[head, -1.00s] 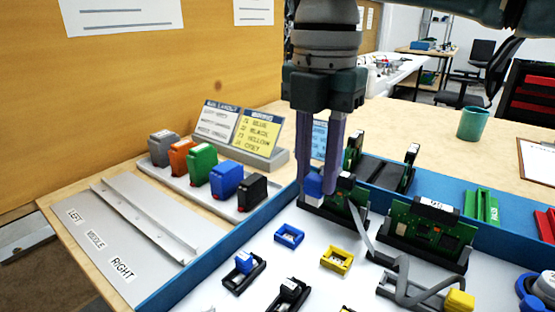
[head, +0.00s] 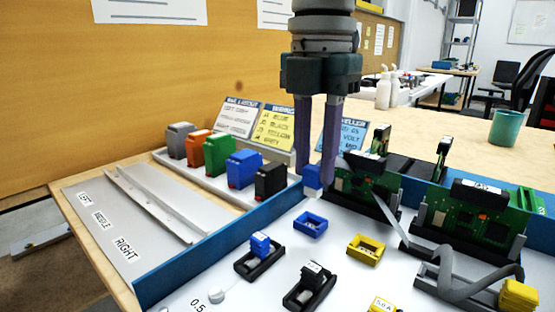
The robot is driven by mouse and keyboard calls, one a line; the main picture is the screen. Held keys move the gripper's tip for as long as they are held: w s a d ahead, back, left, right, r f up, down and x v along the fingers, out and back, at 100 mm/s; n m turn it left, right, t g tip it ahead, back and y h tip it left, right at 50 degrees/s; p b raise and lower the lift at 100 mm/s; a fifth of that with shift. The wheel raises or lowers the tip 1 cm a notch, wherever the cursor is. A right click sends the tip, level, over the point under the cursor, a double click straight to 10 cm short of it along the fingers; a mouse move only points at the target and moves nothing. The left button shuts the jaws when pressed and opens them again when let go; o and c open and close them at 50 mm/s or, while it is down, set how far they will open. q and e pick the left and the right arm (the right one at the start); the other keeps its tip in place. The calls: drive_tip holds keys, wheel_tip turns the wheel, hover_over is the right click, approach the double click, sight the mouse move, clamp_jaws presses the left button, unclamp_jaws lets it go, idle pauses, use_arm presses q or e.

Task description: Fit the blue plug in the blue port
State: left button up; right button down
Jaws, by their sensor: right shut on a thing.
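My right gripper (head: 315,170) reaches down from the top centre with its two long purple-grey fingers close together. It is shut on a small blue plug (head: 313,177), which shows at the fingertips with a pale lower end. The plug is above the white work surface, in front of the left green circuit board (head: 362,188). A blue open square frame (head: 310,225), which looks like the blue port, lies below the plug, apart from it. My left gripper is not in view.
A yellow frame (head: 366,250) and black holders (head: 259,262) lie nearby. A second board (head: 470,220) stands right, with a grey ribbon cable and yellow plug (head: 518,296) before it. A blue rail (head: 215,247) edges the surface; coloured modules stand behind it.

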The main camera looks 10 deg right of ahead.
sight(314, 186)
drive_tip(key=shift+f, duration=0.1)
drive_tip(key=shift+f+b, duration=0.9)
drive_tip(key=shift+f, duration=0.45)
drive_tip(key=shift+f, duration=0.15)
drive_tip(key=shift+f+b, duration=0.55)
drive_tip(key=shift+f, duration=0.05)
drive_tip(key=shift+f+b, duration=0.35)
drive_tip(key=shift+f, duration=0.05)
idle(0.4)
drive_tip(key=c, duration=0.5)
unclamp_jaws()
drive_tip(key=shift+c, duration=0.2)
drive_tip(key=shift+o, duration=0.3)
